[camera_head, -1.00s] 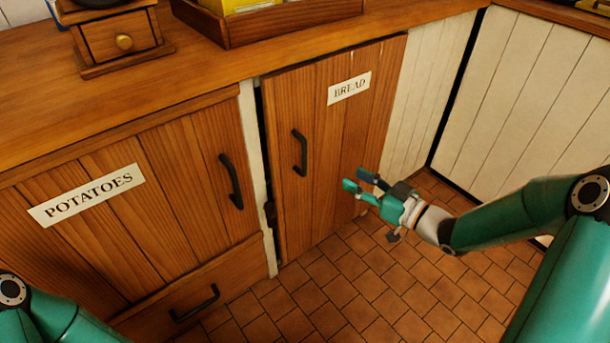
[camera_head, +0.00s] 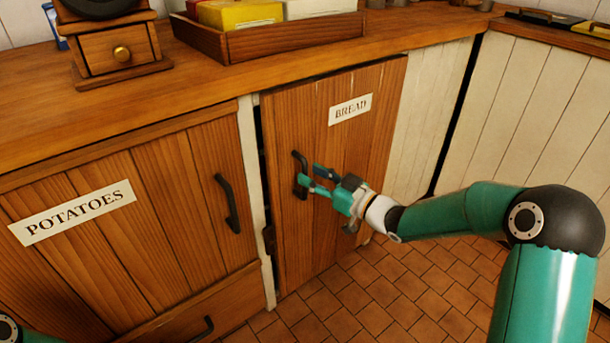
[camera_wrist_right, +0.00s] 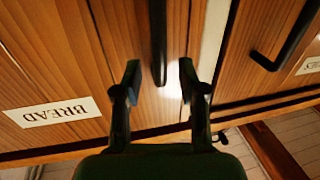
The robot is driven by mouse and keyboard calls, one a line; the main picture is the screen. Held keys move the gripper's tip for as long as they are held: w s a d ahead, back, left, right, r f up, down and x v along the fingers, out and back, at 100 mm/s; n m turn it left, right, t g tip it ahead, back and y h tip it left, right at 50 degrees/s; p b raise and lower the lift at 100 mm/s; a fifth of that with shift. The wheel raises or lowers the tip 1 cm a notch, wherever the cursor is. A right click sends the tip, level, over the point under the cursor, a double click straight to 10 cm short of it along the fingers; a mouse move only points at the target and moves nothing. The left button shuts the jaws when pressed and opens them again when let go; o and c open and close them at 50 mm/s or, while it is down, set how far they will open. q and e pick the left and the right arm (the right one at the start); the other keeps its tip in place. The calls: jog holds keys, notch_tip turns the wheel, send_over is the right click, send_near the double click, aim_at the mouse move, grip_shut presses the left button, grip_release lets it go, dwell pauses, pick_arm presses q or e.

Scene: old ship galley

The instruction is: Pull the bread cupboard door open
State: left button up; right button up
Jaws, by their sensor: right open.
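The wooden bread cupboard door (camera_head: 345,190) carries a white BREAD label (camera_head: 350,109) and a dark upright handle (camera_head: 299,172) near its left edge. A dark gap shows along that edge, so the door stands slightly ajar. My right gripper (camera_head: 308,178) is open at the handle, reaching in from the right. In the right wrist view, the handle (camera_wrist_right: 159,45) runs between the two spread fingers (camera_wrist_right: 160,82) without being clamped. Whether a finger touches it, I cannot tell. My left gripper is out of view; only a bit of my left arm shows at the bottom left.
The POTATOES cupboard (camera_head: 130,215) with its own handle (camera_head: 227,203) is on the left, above a drawer (camera_head: 190,310). The counter (camera_head: 210,85) above holds a wooden tray (camera_head: 275,38) and a grinder (camera_head: 118,52). Tiled floor (camera_head: 400,290) in front of the door is clear.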

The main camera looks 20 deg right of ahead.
aim_at(307, 173)
jog(key=shift+x, duration=1.55)
jog(key=shift+s, duration=0.1)
grip_shut()
